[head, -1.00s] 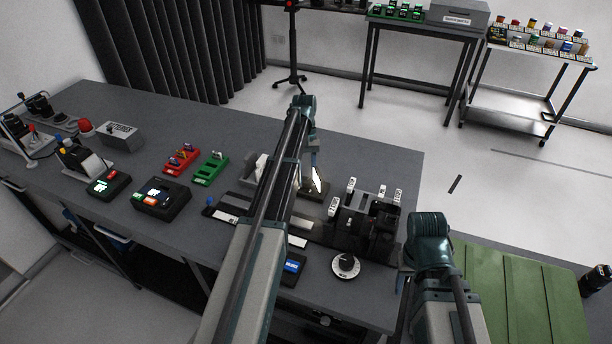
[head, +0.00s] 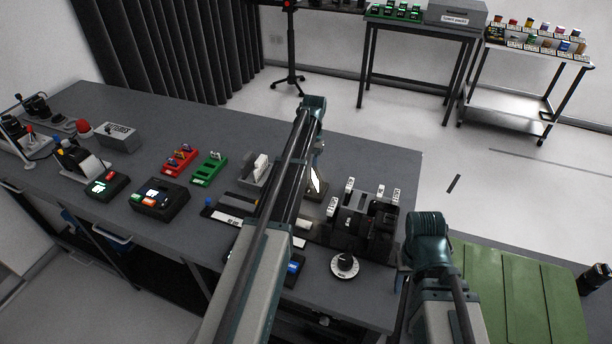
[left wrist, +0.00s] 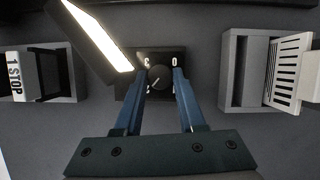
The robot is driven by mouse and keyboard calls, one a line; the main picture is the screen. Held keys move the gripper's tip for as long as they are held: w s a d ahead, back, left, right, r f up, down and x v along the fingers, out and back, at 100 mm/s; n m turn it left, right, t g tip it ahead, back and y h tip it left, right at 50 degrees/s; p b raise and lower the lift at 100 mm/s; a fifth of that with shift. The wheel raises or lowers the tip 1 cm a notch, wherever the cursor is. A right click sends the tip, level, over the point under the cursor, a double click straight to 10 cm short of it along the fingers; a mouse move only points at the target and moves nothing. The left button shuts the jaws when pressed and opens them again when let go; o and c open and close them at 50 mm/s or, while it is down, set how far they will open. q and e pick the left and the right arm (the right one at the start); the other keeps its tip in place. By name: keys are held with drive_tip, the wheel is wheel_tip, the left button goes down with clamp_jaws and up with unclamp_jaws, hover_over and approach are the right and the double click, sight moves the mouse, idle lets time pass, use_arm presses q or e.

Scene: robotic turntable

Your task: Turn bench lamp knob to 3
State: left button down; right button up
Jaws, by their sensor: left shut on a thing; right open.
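In the left wrist view, the two blue fingers of my left gripper (left wrist: 159,72) are closed on the dark round knob (left wrist: 159,80) of the bench lamp. White marks are printed around the knob; one at the upper right reads 0, and others are partly hidden by the fingers. The bright lamp panel (left wrist: 97,33) slants at the upper left of it. In the head view, the lit lamp (head: 315,181) shows beside my left arm, which hides the knob. My right gripper (head: 402,278) is open and empty at the table's right edge, showing only in part.
A black rack with white tags (head: 365,225) stands close right of the lamp. A white dial with a black knob (head: 344,265) lies in front of it. A grey card holder (head: 257,172) is left of my left arm. Red (head: 180,161) and green (head: 208,170) trays lie farther left.

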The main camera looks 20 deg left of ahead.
use_arm(q)
drive_tip(key=c, duration=0.5)
unclamp_jaws()
drive_tip(key=shift+r, duration=0.1)
drive_tip(key=p+v, duration=1.2)
drive_tip(key=v, duration=0.1)
drive_tip(key=shift+r+p, duration=0.35)
drive_tip(key=shift+p, duration=0.05)
drive_tip(key=shift+w, duration=0.1)
